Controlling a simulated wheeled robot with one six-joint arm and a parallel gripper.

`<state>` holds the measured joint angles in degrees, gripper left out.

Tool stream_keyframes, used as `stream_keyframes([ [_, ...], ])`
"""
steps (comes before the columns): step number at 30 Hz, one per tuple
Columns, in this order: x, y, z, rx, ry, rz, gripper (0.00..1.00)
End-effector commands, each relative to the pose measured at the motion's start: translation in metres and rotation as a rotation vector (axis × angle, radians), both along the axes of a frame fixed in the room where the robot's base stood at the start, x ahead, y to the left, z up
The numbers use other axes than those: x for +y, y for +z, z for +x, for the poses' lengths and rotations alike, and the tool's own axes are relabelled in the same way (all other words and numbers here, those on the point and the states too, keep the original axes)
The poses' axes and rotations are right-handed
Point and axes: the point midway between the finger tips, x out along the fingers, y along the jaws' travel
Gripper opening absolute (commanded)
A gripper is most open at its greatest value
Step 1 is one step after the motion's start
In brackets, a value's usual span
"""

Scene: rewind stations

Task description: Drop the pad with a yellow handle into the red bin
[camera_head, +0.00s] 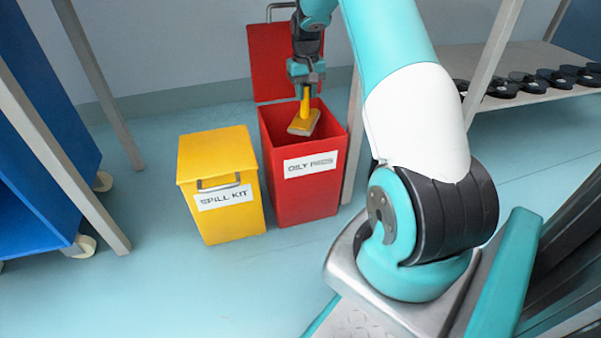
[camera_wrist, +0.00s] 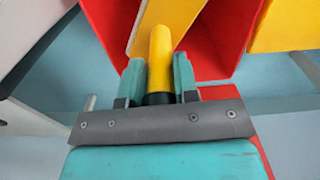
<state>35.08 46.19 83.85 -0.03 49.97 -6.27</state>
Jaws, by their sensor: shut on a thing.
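The pad (camera_head: 303,122) has a yellow handle (camera_head: 305,101) and a flat yellow block with a pale underside. My gripper (camera_head: 305,88) is shut on the yellow handle, and the pad hangs below it. The handle between my two fingers also shows in the wrist view (camera_wrist: 160,62). The red bin (camera_head: 304,193), labelled "OILY RAGS", stands on the floor with its lid (camera_head: 272,62) raised at the back. The pad is over the bin's open mouth in the head view. I cannot tell how far it reaches below the rim. The bin's floor is hidden.
A closed yellow bin (camera_head: 220,185) labelled "SPILL KIT" stands just left of the red bin. A blue wheeled cart (camera_head: 50,150) is at the left. A shelf (camera_head: 530,95) with several black round things is at the right. The floor in front of the bins is clear.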

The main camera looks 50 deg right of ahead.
Motion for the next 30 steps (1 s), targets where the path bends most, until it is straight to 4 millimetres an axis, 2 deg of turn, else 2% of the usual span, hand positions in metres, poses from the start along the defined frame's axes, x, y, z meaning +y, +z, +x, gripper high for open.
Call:
stream_keyframes([
  [7,0.0,0.0,0.0,-0.001,0.0,0.0,0.02],
  [8,0.0,0.0,0.0,-0.001,0.0,0.0,0.33],
  [11,0.0,0.0,0.0,-0.001,0.0,0.0,0.56],
  [12,0.0,0.0,0.0,-0.001,0.0,0.0,0.58],
  [22,0.0,0.004,0.0,-0.001,0.0,0.0,0.58],
  [26,0.0,0.019,0.0,-0.001,0.0,0.0,0.58],
  [30,0.0,0.044,0.0,-0.002,0.0,-0.001,0.58],
])
